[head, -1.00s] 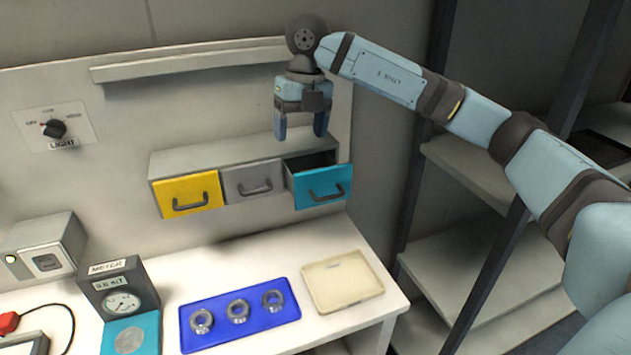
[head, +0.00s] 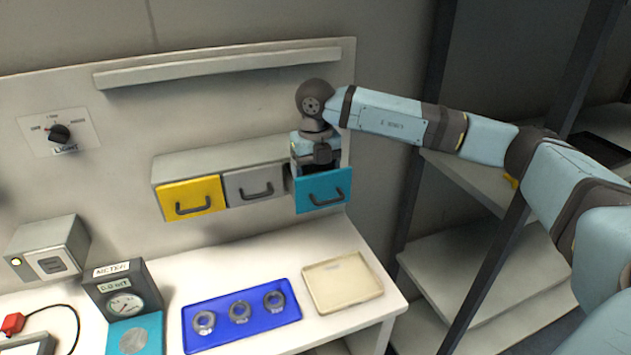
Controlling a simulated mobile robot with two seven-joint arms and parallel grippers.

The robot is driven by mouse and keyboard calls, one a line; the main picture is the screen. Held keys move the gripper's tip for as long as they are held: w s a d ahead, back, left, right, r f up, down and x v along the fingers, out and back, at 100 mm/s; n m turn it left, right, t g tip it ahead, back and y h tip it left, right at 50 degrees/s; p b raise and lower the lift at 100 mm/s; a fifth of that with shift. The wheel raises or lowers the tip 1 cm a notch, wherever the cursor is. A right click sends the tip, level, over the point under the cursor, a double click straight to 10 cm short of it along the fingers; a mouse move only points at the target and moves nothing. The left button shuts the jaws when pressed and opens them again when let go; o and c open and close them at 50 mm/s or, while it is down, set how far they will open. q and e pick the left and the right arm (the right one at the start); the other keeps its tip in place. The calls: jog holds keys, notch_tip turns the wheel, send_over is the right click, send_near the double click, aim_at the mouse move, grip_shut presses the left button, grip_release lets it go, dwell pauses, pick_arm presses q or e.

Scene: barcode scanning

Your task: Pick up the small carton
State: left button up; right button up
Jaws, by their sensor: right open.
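My right gripper (head: 318,164) points down into the open teal drawer (head: 323,190) at the right end of the drawer unit. Its fingertips are hidden behind the drawer's front. No small carton shows in view; the inside of the teal drawer is mostly hidden by the gripper and the drawer front. My left gripper is not in view.
The yellow drawer (head: 190,197) and grey drawer (head: 254,186) beside it are closed. Below, on the white bench, lie a blue tray (head: 222,340) with three metal rings and an empty cream tray (head: 342,284). A meter (head: 122,293) stands to the left. A shelf (head: 462,170) is at the right.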

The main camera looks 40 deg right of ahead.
notch_tip(320, 180, down, 2)
jog(key=shift+c, duration=0.2)
jog(key=c, duration=0.7)
jog(key=shift+d+r, duration=0.15)
jog(key=shift+r, duration=0.05)
